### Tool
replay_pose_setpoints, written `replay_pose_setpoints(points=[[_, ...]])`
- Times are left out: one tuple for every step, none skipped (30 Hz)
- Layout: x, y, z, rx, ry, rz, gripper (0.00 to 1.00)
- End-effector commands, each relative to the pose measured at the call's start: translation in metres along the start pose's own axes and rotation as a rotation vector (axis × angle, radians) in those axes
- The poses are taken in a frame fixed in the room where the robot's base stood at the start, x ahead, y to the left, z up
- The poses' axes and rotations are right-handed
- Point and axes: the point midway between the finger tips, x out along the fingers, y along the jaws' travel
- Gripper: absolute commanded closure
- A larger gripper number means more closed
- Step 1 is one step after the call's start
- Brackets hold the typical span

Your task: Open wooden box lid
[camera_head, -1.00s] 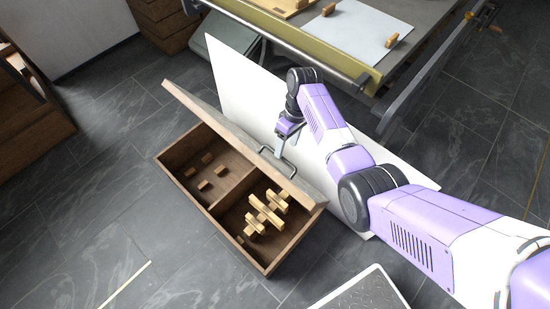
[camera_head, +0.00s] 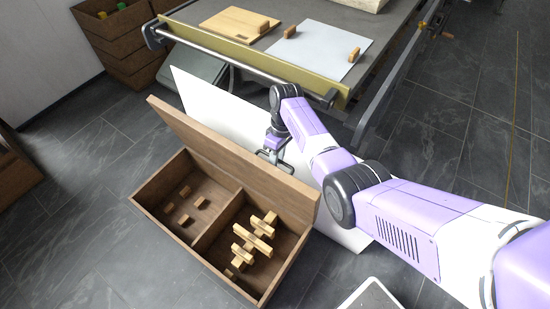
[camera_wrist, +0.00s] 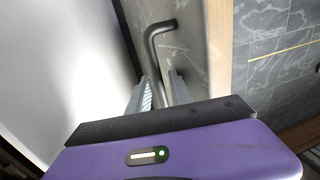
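The wooden box (camera_head: 219,222) stands on the floor with its lid (camera_head: 235,165) raised steeply, showing the lid's inner face. The inside has two compartments, with small wooden blocks in the left and stacked wooden pieces in the right. My gripper (camera_head: 271,155) is behind the lid's top edge at the handle, partly hidden. In the wrist view my gripper (camera_wrist: 161,88) has its fingers close on both sides of the dark bent handle (camera_wrist: 154,42), which runs down between them beside the lid's grey outer face (camera_wrist: 208,45).
A white panel (camera_head: 200,100) leans behind the box, close to the lid and my gripper. Beyond it stands a table (camera_head: 372,22) with a metal rail. Wooden crates (camera_head: 115,45) stand at the back left. Grey floor (camera_head: 75,240) is clear left of the box.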

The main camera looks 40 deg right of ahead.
Motion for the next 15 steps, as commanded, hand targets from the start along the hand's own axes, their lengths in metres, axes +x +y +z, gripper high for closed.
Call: replay_pose_setpoints(points=[[-0.002,-0.001,-0.002,-0.002,0.003,0.000,0.68],[-0.002,-0.001,-0.002,-0.002,0.004,0.000,0.68],[-0.003,-0.001,-0.003,-0.003,0.006,0.001,0.68],[-0.003,-0.001,-0.003,-0.003,0.007,0.001,0.68],[-0.004,-0.001,-0.004,-0.003,0.008,0.001,0.68],[-0.004,-0.001,-0.004,-0.003,0.008,0.002,0.68],[-0.004,-0.001,-0.004,-0.003,0.009,0.002,0.68],[-0.004,-0.001,-0.005,-0.004,0.010,0.002,0.68],[-0.006,-0.001,-0.005,-0.004,0.010,0.002,0.68],[-0.007,-0.001,-0.005,-0.004,0.011,0.003,0.68],[-0.009,-0.001,-0.005,-0.004,0.011,0.003,0.68],[-0.014,-0.001,-0.005,-0.004,0.012,0.003,0.68],[-0.018,0.000,-0.005,-0.004,0.013,0.004,0.68],[-0.022,0.000,-0.006,-0.004,0.013,0.004,0.68],[-0.029,0.000,-0.005,-0.003,0.013,0.004,0.68]])
